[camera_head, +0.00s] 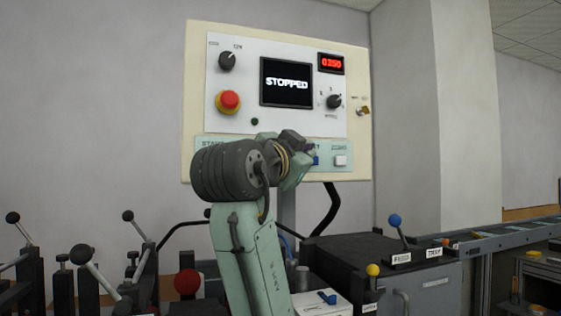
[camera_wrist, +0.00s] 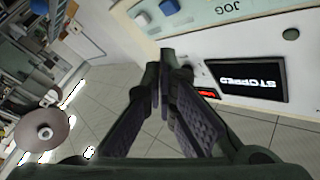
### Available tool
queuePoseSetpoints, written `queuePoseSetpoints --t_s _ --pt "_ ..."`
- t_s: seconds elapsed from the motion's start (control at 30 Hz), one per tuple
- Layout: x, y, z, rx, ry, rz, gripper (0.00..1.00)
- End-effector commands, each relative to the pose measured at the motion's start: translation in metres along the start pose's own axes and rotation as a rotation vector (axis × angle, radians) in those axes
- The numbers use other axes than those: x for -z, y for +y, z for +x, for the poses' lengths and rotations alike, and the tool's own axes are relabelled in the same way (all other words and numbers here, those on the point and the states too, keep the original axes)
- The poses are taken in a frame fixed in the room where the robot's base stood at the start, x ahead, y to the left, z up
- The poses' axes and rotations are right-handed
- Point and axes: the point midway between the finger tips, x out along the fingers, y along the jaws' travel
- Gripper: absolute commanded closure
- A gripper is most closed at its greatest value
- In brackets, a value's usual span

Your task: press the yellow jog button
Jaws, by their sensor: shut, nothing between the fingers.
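The control panel (camera_head: 196,70) stands upright ahead, with a pale green button strip (camera_head: 345,148) along its bottom. No yellow button shows in either view; my arm covers the middle of the strip in the head view. A JOG label (camera_wrist: 222,5) shows on the strip at the top of the wrist view, where the frame edge cuts off the area beside it. A blue button (camera_wrist: 169,7) and a whitish button (camera_wrist: 143,19) sit left of the label. My gripper (camera_wrist: 167,54) is shut and empty, its fingertips appearing below these buttons. Contact cannot be told.
The panel also carries a red emergency stop (camera_head: 228,101), black knobs and a screen (camera_head: 286,83) reading STOPPED. Levers with blue (camera_head: 395,220) and yellow knobs stand at lower right; black-knobbed levers (camera_head: 81,254) stand at lower left. A conveyor (camera_head: 500,238) runs right.

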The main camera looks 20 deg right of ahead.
Motion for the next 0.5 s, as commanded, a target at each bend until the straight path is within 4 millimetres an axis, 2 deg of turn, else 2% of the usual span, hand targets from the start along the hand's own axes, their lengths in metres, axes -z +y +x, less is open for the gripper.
queuePoseSetpoints --t_s 0.27,0.5 --pt "-0.001 -0.002 0.002 0.001 -0.001 -0.001 1.0" --pt "-0.013 -0.016 0.02 0.0 -0.002 -0.004 1.0"
